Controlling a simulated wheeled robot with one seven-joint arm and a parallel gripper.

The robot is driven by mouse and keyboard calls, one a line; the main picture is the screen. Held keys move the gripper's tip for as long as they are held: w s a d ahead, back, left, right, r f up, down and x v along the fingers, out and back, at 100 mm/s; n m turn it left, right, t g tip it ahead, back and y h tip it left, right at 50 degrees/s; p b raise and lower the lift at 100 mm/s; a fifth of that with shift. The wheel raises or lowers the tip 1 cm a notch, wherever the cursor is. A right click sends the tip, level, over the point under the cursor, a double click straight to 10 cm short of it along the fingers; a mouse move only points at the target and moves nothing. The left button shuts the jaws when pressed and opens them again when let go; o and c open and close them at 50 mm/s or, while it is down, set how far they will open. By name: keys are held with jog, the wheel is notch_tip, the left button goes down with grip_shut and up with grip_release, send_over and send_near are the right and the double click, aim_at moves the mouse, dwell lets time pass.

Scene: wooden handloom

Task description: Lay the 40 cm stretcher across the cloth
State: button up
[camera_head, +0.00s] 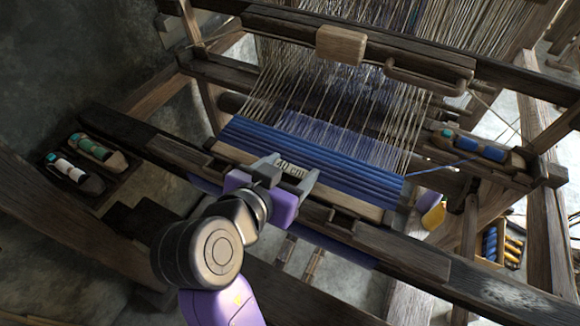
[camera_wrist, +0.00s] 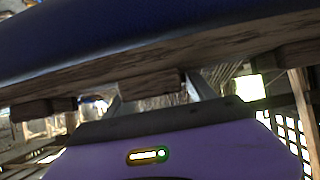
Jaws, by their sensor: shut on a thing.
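The stretcher (camera_head: 291,168) carries a pale "40 cm" label that shows between my fingers in the head view. My gripper (camera_head: 287,173) is shut on it at the front edge of the blue cloth (camera_head: 320,160). A pale wooden bar runs along this edge on both sides of my gripper; I cannot tell where the stretcher ends. In the wrist view, a wooden block (camera_wrist: 150,84) sits between the fingertips of my gripper (camera_wrist: 160,90), under a long wooden edge with blue above it. Contact with the cloth is hidden.
Dark loom beams cross in front of the cloth, with a wooden beater beam (camera_head: 410,60) behind. Shuttles with green and white bobbins lie in a tray (camera_head: 115,178) at left. A blue-bobbin shuttle (camera_head: 480,148) lies at right, its thread running to the cloth. Warp threads stretch behind.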

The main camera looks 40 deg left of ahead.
jog(key=shift+f, duration=0.1)
jog(key=o, duration=1.6)
jog(key=shift+o, duration=0.2)
jog(key=shift+b+v, duration=0.3)
jog(key=shift+v, duration=3.6)
